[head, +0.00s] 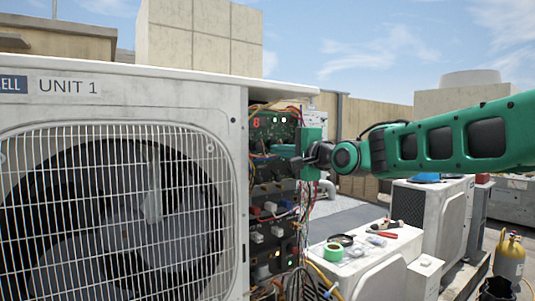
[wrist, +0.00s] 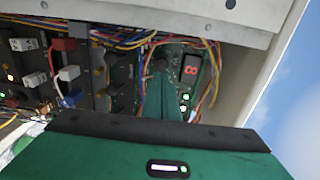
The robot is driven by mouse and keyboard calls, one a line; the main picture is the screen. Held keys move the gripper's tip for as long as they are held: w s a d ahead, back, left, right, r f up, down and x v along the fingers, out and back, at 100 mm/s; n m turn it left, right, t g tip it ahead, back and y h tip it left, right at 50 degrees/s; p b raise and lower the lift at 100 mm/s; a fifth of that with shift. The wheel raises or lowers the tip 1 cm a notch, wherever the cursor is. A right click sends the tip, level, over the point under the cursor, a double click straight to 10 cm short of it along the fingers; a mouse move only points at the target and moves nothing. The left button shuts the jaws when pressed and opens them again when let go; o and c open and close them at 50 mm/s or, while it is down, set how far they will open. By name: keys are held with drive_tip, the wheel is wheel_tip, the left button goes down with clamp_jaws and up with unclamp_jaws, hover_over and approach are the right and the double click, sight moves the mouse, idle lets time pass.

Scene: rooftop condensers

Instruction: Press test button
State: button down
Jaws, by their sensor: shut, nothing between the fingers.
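The green control board (head: 268,124) sits in the open side of the unit marked UNIT 1 (head: 120,90). In the wrist view my gripper (wrist: 166,62) points at the board, just left of the display. Contact cannot be told.
Loose coloured wires (wrist: 135,38) and black relays (wrist: 120,80) crowd the compartment around the fingers. The cabinet's metal edge (wrist: 240,95) lies close on the right. A white box (head: 375,262) holding green tape (head: 333,252) and tools stands lower right.

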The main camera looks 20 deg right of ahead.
drive_tip(key=shift+v, duration=2.55)
drive_tip(key=s+d+f+n+g+h, duration=0.1)
drive_tip(key=s+d+f+g+h, duration=0.15)
drive_tip(key=s+d+f, duration=0.4)
drive_tip(key=s+d+f+n+g+h, duration=0.1)
drive_tip(key=s+d+f+n+g, duration=0.15)
drive_tip(key=f, duration=0.75)
drive_tip(key=s+d+f+n+g+h, duration=0.1)
drive_tip(key=s+d+f+g+h, duration=0.1)
drive_tip(key=s+d+f+g, duration=0.45)
drive_tip(key=s+f+n+g, duration=0.1)
drive_tip(key=s+f+g, duration=0.2)
drive_tip(key=s+f, duration=0.4)
drive_tip(key=s+f+n+g, duration=0.2)
drive_tip(key=s+f, duration=0.5)
drive_tip(key=s, duration=1)
drive_tip(key=shift+a+f+g, duration=0.4)
drive_tip(key=shift+a+g, duration=0.05)
drive_tip(key=shift+a, duration=0.05)
drive_tip(key=shift+n, duration=0.25)
